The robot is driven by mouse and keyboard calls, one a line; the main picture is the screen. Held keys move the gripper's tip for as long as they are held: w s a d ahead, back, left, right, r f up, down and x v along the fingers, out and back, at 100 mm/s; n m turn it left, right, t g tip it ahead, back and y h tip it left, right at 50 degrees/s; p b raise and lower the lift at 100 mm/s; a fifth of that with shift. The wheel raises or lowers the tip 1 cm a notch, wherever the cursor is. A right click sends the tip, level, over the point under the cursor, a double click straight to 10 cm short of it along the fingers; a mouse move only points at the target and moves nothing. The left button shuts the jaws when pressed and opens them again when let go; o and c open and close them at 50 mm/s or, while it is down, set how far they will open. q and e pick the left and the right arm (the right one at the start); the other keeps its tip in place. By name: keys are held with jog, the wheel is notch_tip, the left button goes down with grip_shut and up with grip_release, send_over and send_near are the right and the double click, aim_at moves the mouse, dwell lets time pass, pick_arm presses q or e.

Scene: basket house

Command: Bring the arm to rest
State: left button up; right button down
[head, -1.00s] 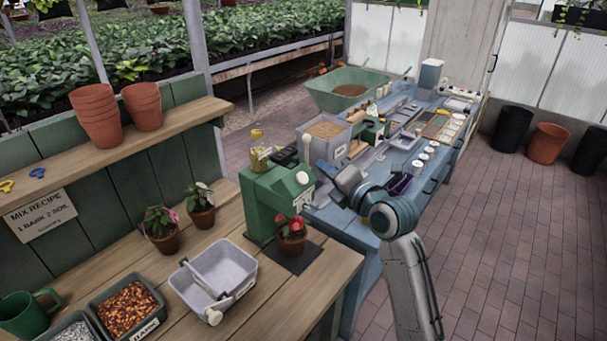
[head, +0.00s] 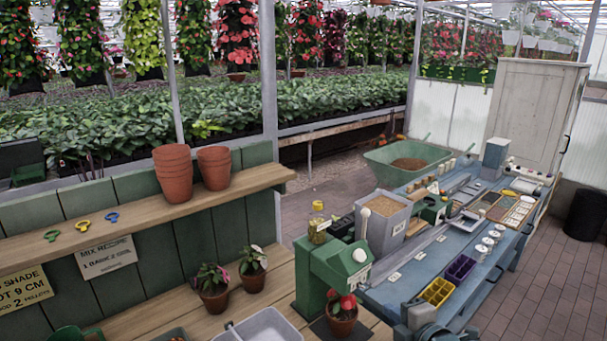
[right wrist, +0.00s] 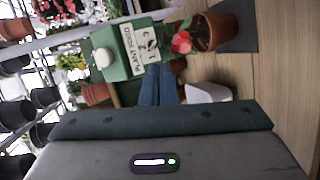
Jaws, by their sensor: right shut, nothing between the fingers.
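My right arm shows only at the bottom edge of the head view, cut off by the frame. Its gripper end (head: 422,317) is low in front of the blue bench (head: 395,290), right of the green machine (head: 335,275). In the right wrist view its blue-grey fingers (right wrist: 160,86) are closed together with nothing between them. Beyond them are the green machine (right wrist: 125,50) and a red-flowered potted plant (right wrist: 215,32). My left gripper is in neither view.
The wooden bench holds a pale grey tray (head: 262,327) and potted plants (head: 213,290). Near the arm on the blue bench are a yellow tray (head: 437,290) and a purple tray (head: 459,269). A grey tub (head: 385,228) stands behind the machine.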

jog(key=s+d+f+m+g+h, duration=0.25)
jog(key=s+f+m, duration=0.4)
jog(key=s, duration=0.35)
jog(key=s+d+f+m+g+h, duration=0.1)
jog(key=s+d+f+m+g, duration=0.1)
jog(key=s+f+m+g, duration=0.65)
jog(key=s+d+f+m+t+h, duration=0.15)
jog(key=s+m, duration=0.35)
jog(key=s, duration=0.7)
jog(key=s+d+f+g+b, duration=0.1)
jog(key=d+f+b, duration=0.1)
jog(key=f, duration=1.7)
jog(key=s+d+f+g+b, duration=0.1)
jog(key=f+b, duration=0.1)
jog(key=f, duration=1.7)
jog(key=s+d+f+b, duration=0.1)
jog(key=s+f+b, duration=0.1)
jog(key=s+f, duration=1.5)
notch_tip(320, 180, down, 2)
jog(key=shift+f+m+g+b, duration=0.2)
jog(key=shift+m+g+b, duration=0.1)
jog(key=shift+g+b, duration=0.1)
